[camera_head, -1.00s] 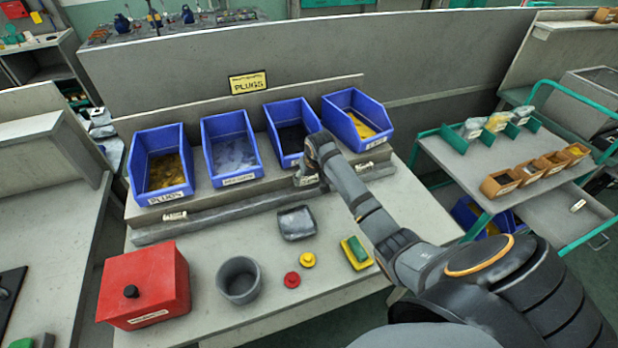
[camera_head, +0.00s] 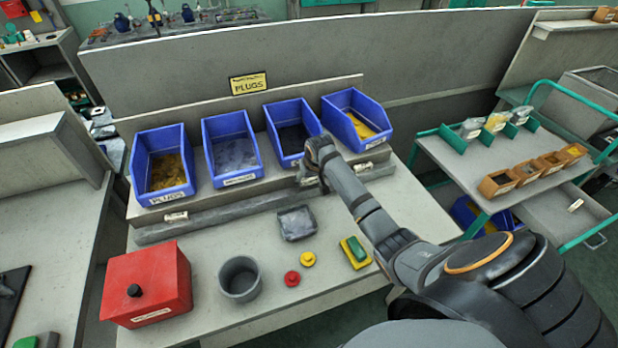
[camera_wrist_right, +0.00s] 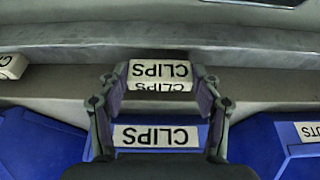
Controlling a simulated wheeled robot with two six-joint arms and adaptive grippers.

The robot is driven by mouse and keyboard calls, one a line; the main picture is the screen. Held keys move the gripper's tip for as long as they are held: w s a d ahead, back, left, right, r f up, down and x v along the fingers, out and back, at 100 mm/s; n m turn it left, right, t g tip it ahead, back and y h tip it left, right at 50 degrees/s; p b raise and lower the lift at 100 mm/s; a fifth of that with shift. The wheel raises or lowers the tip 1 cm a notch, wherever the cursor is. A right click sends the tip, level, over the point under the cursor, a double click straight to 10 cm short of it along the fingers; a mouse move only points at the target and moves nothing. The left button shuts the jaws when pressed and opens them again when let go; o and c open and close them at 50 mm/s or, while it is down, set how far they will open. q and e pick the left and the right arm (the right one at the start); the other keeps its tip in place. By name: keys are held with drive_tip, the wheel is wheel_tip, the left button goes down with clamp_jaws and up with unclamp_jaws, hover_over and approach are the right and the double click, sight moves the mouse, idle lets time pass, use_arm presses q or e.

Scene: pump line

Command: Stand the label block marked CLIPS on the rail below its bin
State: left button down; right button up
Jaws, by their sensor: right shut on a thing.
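My right gripper (camera_head: 312,181) is at the rail (camera_head: 220,214), in front of the third blue bin (camera_head: 291,137) from the left. In the right wrist view my right gripper (camera_wrist_right: 158,92) is shut on a white label block (camera_wrist_right: 160,72) marked CLIPS, which appears upside down there. The block is at the rail; whether it touches it I cannot tell. A bin label (camera_wrist_right: 157,136) marked CLIPS also shows between the fingers, on the bin front. In the head view the gripper hides most of the block. My left gripper is not in view.
Other label blocks sit on the rail at the left (camera_head: 176,216) and right (camera_head: 366,166). Blue bins stand either side, including the PLUGS bin (camera_head: 163,170). A grey tray (camera_head: 297,223), red box (camera_head: 147,284) and grey cup (camera_head: 240,279) stand on the bench.

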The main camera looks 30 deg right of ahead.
idle(0.6)
drive_tip(key=shift+f+p, duration=0.1)
drive_tip(key=shift+p, duration=0.3)
drive_tip(key=shift+f, duration=0.1)
idle(0.3)
drive_tip(key=shift+f+p, duration=0.4)
drive_tip(key=shift+p, duration=0.05)
idle(0.4)
drive_tip(key=o, duration=1)
drive_tip(key=shift+o, duration=0.2)
drive_tip(key=shift+o, duration=0.6)
